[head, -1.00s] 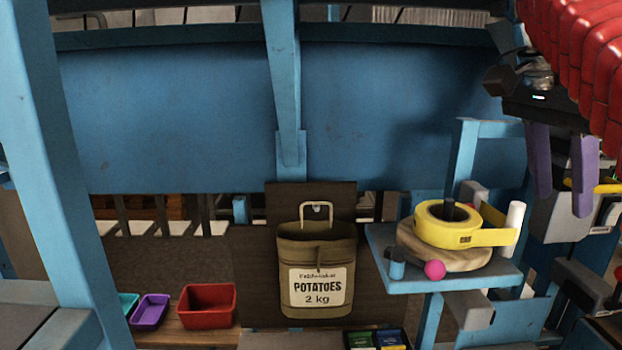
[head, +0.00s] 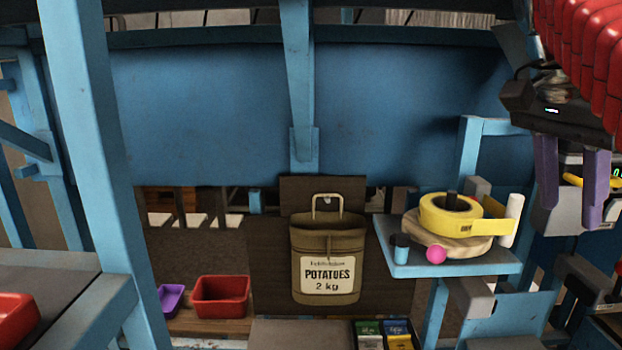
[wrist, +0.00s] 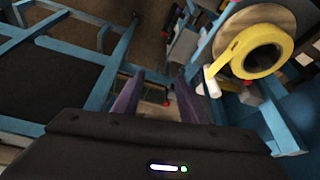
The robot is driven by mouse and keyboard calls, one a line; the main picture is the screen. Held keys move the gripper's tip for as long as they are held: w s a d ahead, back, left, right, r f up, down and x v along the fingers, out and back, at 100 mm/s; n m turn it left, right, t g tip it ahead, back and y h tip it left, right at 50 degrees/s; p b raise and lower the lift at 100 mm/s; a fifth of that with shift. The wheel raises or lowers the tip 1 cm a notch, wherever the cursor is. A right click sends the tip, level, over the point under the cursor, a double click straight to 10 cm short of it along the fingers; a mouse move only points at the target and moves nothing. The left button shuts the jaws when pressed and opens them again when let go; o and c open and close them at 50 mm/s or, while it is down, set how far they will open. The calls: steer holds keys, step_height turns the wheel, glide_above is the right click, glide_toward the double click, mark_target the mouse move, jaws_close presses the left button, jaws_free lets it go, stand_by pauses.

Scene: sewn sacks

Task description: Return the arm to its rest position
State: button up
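My gripper (head: 572,184) hangs at the upper right of the head view, below my red-sleeved arm (head: 588,65). Its two purple fingers point down and stand apart with nothing between them. In the wrist view the fingers (wrist: 160,98) also show a gap, with only the floor and frame parts behind. The gripper is to the right of the blue shelf with the yellow tape roll, and I see no contact with anything.
A potato sack (head: 328,262) hangs on a dark board. A red bin (head: 221,296) and purple bin (head: 171,299) stand lower left. Blue posts surround the area.

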steer(key=s+a+f+n+t+y, duration=0.1)
steer(key=a+f+n, duration=0.4)
steer(key=f, duration=0.5)
steer(key=s+a+f+n+t+y, duration=0.2)
steer(key=a+f+n, duration=0.3)
steer(key=a+f, duration=0.3)
steer(key=s+a+f+n+t+y, duration=0.1)
steer(key=a+f+n, duration=0.4)
steer(key=f, duration=0.8)
steer(key=shift+s+a+n+t, duration=0.4)
steer(key=shift+s+a, duration=0.05)
steer(key=shift+a, duration=0.35)
steer(key=shift+f, duration=0.1)
steer(key=shift+c, duration=0.3)
